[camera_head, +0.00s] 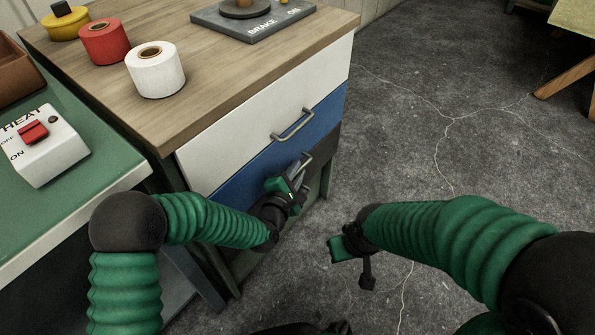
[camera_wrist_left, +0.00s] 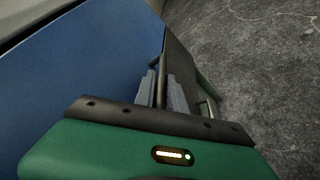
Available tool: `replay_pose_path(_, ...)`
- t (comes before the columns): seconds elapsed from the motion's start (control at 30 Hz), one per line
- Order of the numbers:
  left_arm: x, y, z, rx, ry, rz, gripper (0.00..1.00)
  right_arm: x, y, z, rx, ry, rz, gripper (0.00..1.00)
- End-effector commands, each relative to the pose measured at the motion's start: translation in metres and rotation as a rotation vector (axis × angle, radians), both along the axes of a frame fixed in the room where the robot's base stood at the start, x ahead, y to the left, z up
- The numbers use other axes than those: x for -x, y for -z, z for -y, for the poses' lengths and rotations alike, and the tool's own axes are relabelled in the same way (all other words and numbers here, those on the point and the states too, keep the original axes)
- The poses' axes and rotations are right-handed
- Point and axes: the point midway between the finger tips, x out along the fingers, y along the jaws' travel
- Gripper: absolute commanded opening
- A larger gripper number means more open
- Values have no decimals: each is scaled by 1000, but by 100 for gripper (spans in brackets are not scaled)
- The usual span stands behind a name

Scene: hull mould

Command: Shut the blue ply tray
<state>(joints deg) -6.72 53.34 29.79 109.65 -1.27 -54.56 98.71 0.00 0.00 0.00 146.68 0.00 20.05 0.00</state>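The blue ply tray (camera_head: 240,182) is the middle drawer of the wooden-topped cabinet. Its front looks almost flush with the white drawer above; I cannot tell if it stands out slightly. It fills the left of the left wrist view (camera_wrist_left: 85,65). My left gripper (camera_head: 299,178) is at the tray's grey bar handle (camera_head: 307,160). In the left wrist view its two grey fingers (camera_wrist_left: 160,92) lie close on either side of the bar and look shut on it. My right gripper (camera_head: 350,262) hangs empty over the floor, its fingers apart.
The white drawer (camera_head: 230,140) has its own handle (camera_head: 293,124), just above my left gripper. A dark drawer front lies below the blue one. Spools and a brake plate (camera_head: 255,20) stand on the cabinet top. A green bench (camera_head: 90,190) is at left.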

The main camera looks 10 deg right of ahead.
Motion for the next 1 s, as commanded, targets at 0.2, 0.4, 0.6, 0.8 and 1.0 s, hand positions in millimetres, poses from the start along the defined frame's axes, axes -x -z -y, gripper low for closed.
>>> replay_pose_path(0.2, 3, -6, -3, 2, -3, 7, 20, 0, -5, 0, 0, 0, 0, 0)
replay_pose_path(0.4, 39, -18, -27, 1, -3, 0, 20, 0, -27, 0, 0, 0, 0, 0)
replay_pose_path(0.6, 89, -29, -58, -1, -2, -3, 20, 0, -47, 0, 0, 0, 0, 0)
replay_pose_path(0.8, 127, -35, -81, -1, -1, -3, 20, 0, -55, 0, 0, 0, 0, 0)
replay_pose_path(1.0, 138, -37, -88, 0, -1, 0, 20, 0, -56, 0, 0, 0, 0, 0)
